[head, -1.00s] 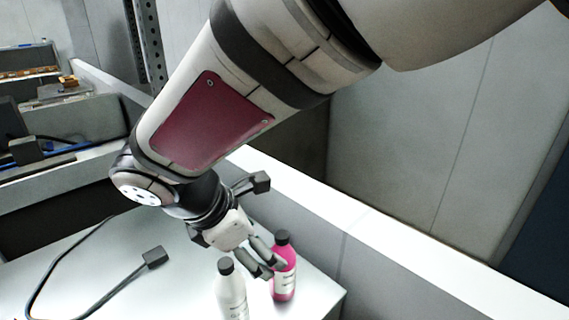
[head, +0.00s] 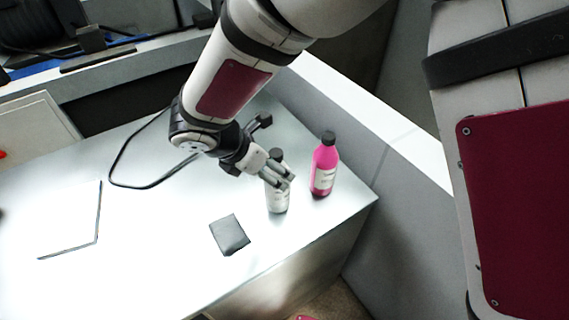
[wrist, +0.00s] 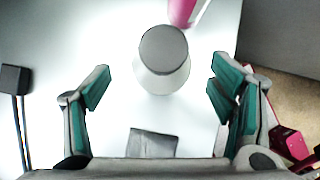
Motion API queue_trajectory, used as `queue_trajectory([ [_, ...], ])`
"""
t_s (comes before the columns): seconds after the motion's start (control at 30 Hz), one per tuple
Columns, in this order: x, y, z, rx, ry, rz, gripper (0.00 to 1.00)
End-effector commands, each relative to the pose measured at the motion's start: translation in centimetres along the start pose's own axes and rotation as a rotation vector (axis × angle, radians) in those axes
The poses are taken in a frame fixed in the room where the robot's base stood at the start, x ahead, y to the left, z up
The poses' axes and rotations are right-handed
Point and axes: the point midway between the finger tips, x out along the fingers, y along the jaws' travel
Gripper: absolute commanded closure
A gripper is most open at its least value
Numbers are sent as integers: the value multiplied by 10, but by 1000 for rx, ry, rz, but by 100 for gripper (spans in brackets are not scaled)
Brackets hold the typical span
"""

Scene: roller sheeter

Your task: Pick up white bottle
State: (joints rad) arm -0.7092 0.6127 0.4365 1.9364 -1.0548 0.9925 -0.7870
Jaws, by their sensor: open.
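The white bottle (head: 278,198) with a dark cap stands upright on the table near its right end. In the wrist view the bottle (wrist: 163,77) is seen from above, cap toward the camera, between and slightly beyond the fingertips. My gripper (head: 279,177) is at the upper part of the bottle in the head view, and its fingers hide part of it. In the wrist view my gripper (wrist: 160,90) is open, with clear gaps between each finger and the bottle.
A pink bottle (head: 324,168) stands close to the right of the white one. A dark flat block (head: 230,235) lies to the front left. A black cable (head: 125,160) lies on the table (head: 160,230). A low grey wall (head: 400,165) runs along the right.

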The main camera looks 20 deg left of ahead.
Motion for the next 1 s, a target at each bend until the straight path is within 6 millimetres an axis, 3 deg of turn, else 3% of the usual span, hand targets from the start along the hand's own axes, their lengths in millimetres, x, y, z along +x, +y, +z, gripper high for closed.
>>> queue_trajectory([
  [0.4, 47, -3, -9, 2, 0, -3, 23],
  [0.7, 53, -2, -8, 1, 0, 0, 23],
  [0.77, 53, -2, -8, 1, 0, -1, 34],
  [1.0, 52, -2, -8, 1, 0, -1, 89],
])
